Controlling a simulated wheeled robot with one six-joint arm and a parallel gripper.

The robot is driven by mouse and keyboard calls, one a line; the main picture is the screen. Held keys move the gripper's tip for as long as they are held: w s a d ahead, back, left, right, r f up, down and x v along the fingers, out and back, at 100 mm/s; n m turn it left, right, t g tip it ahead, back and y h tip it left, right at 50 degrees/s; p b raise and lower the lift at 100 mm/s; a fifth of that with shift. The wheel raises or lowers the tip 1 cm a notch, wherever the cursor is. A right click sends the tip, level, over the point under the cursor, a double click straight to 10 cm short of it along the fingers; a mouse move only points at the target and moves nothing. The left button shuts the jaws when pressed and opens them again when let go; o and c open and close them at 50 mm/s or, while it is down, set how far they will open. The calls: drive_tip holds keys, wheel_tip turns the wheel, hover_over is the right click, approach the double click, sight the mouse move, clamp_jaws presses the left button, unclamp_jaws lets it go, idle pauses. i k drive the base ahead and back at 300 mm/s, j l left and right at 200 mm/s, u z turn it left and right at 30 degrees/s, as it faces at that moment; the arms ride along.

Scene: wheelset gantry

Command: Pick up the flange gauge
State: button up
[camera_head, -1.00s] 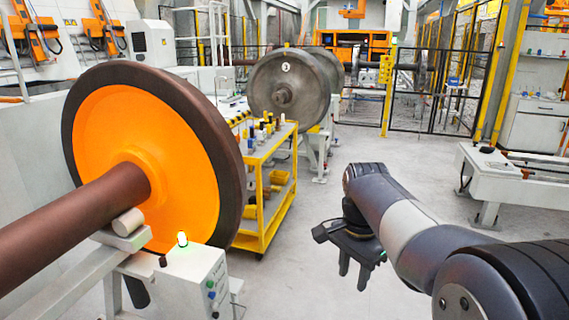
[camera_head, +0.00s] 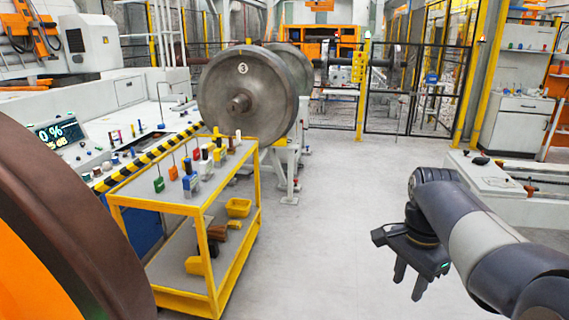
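A yellow trolley (camera_head: 155,205) stands left of centre. My gripper (camera_head: 411,280) hangs fingers down at the right, over open floor and well apart from the trolley. Its two fingers are apart with nothing between them.
A large brown-and-orange wheel (camera_head: 60,220) fills the lower left. A grey wheel (camera_head: 240,95) stands behind the trolley. A console (camera_head: 60,135) with a screen and a striped edge is on the left. A white bench (camera_head: 490,180) is at the right. The floor (camera_head: 310,240) between trolley and arm is clear.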

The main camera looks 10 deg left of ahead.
sight(190, 181)
drive_tip(key=i+u, duration=0.25)
drive_tip(key=i, duration=0.35)
drive_tip(key=i+u, duration=0.3)
drive_tip(key=i, duration=0.25)
drive_tip(key=i+l+u, duration=0.25)
drive_tip(key=i, duration=0.3)
drive_tip(key=i+j+u, duration=0.2)
drive_tip(key=i+u, duration=0.5)
drive_tip(key=i, duration=0.2)
drive_tip(key=i+u, duration=0.35)
drive_tip(key=i, duration=0.3)
